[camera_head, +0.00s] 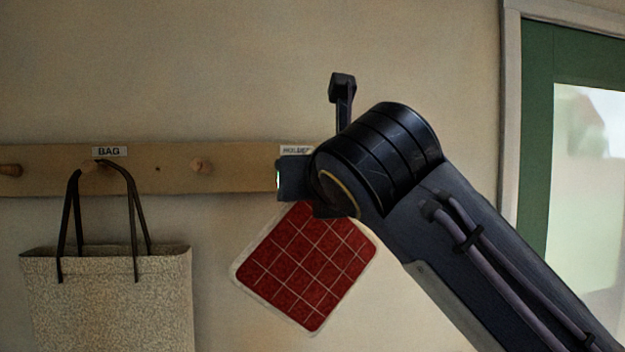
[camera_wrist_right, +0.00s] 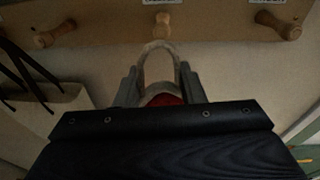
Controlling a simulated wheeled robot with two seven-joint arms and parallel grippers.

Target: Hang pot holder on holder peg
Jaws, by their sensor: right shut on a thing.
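The pot holder (camera_head: 305,267) is a red checked square with a pale border, hanging tilted in front of the wall. Its pale loop (camera_wrist_right: 158,50) stands up between the fingers of my right gripper (camera_wrist_right: 159,88), which is shut on the pot holder. In the wrist view the loop's top appears just below the middle peg (camera_wrist_right: 163,25); I cannot tell the depth gap. In the head view my right wrist covers the peg under the "HOLDER" label (camera_head: 296,150), and the loop is hidden. My left gripper is in neither view.
A speckled bag (camera_head: 108,300) hangs by dark straps under the "BAG" label (camera_head: 109,152). Another peg (camera_wrist_right: 278,25) is at the wrist view's right. A green door (camera_head: 535,120) stands at right.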

